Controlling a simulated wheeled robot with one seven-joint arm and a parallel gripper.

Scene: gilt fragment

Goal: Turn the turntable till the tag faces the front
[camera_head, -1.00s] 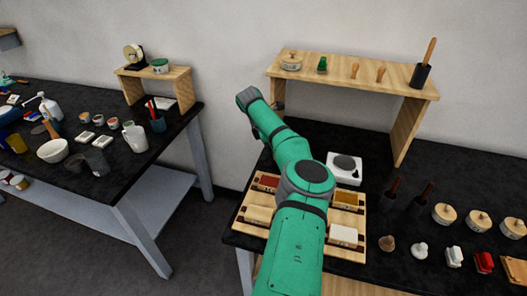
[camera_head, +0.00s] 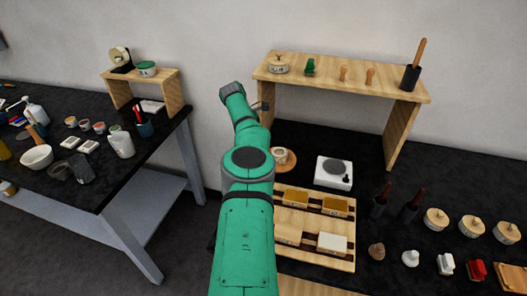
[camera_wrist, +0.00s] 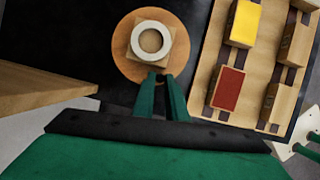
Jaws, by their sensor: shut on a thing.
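The turntable (camera_wrist: 128,66) is a round wooden disc in the wrist view, with a square wooden block (camera_wrist: 170,43) and a white ring-shaped piece (camera_wrist: 135,42) on top. In the head view the turntable (camera_head: 291,160) shows partly, just right of my arm. My gripper (camera_wrist: 161,78) reaches over the disc's near rim beside the block. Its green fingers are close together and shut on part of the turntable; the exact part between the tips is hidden. My arm hides the gripper in the head view. I cannot make out a tag in either current view.
A wooden rack with coloured blocks (camera_head: 345,254) lies close right of the turntable. A white device with a grey disc (camera_head: 333,173) stands behind the rack. A wooden shelf (camera_head: 340,84) rises at the back. Bare black tabletop (camera_wrist: 65,45) lies left of the turntable.

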